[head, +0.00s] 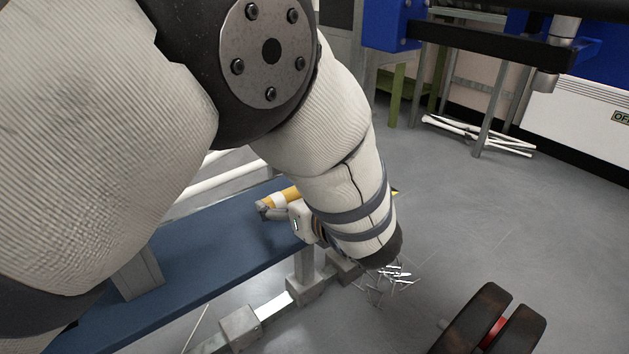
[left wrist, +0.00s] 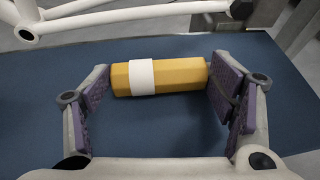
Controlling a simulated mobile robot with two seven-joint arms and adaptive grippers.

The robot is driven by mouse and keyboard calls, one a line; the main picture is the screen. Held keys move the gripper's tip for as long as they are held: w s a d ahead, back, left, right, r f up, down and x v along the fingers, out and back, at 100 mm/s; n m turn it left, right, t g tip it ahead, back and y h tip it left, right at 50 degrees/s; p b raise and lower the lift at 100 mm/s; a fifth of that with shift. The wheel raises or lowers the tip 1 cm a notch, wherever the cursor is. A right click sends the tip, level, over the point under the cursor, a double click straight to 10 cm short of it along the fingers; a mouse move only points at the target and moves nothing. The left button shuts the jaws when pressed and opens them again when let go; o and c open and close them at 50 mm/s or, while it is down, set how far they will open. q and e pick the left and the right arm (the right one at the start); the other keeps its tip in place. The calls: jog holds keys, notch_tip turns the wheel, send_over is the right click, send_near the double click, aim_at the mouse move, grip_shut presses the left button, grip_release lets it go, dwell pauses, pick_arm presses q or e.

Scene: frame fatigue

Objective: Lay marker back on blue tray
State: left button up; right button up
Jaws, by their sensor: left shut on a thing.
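A yellow marker (left wrist: 181,77) with a white band lies crosswise between the fingers of my left gripper (left wrist: 160,92) in the left wrist view. The purple-grey pads are at its two ends, and the gripper is shut on it. The blue tray (left wrist: 160,137) spreads out behind and below the marker; I cannot tell whether the marker touches it. In the head view part of the marker (head: 290,193) shows beside my left gripper (head: 282,213), above the blue tray (head: 205,262). My left forearm hides the rest. My right gripper is not in view.
White frame tubes (left wrist: 110,14) run just past the tray's far edge. Metal clamp blocks on a rail (head: 302,286) stand along its right side. Dark round discs (head: 490,322) are at the lower right. Open grey floor (head: 490,220) lies to the right.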

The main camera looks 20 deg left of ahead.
pick_arm(q)
jog(key=o, duration=1.1)
jog(key=shift+o, duration=0.2)
jog(key=shift+s+r, duration=0.1)
jog(key=shift+r, duration=0.2)
jog(key=p+v, duration=0.1)
jog(key=v, duration=1.1)
jog(key=shift+f, duration=0.2)
